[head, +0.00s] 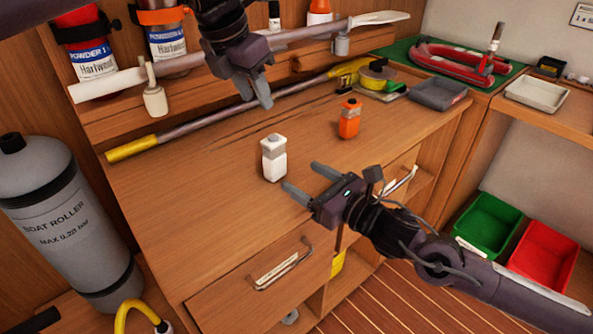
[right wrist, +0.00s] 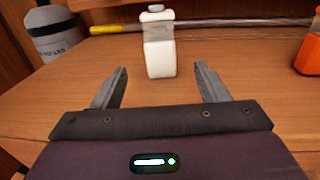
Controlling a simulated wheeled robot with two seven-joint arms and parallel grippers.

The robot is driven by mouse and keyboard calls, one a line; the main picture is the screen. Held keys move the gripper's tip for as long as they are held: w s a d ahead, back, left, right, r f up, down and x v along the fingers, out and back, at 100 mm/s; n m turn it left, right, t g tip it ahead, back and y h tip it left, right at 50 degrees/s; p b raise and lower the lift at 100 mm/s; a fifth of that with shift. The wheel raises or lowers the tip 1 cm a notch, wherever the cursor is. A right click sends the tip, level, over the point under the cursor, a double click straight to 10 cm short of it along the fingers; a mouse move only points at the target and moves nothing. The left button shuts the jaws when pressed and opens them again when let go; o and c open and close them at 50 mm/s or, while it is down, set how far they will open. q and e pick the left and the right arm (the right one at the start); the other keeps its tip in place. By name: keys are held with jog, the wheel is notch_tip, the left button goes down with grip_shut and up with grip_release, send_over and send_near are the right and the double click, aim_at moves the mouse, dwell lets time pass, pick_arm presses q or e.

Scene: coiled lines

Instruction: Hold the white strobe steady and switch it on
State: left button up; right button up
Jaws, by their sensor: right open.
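The white strobe (head: 273,158) stands upright on the wooden worktop, with a grey band near its top and a small cap. In the right wrist view the strobe (right wrist: 159,50) is just beyond the fingertips, roughly centred between them. My right gripper (head: 299,174) is open and empty, its fingers pointing at the strobe from the front right. They do not appear to touch it. My left gripper (head: 257,97) hangs above the worktop behind the strobe, fingers pointing down, with nothing visible between them. Whether its fingers are shut is unclear. I cannot make out the strobe's switch.
An orange device (head: 350,118) stands to the right behind the strobe. A pole with yellow ends (head: 130,148) lies along the back of the worktop. A grey tray (head: 438,93) is at the back right. The worktop to the left of the strobe is clear.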

aim_at(269, 155)
jog(key=x, duration=1.1)
jog(key=shift+w+a, duration=0.25)
jog(key=shift+a, duration=0.05)
pick_arm(q)
jog(key=shift+c, duration=0.2)
pick_arm(e)
jog(key=c, duration=1.1)
pick_arm(q)
grip_shut()
dwell(0.3)
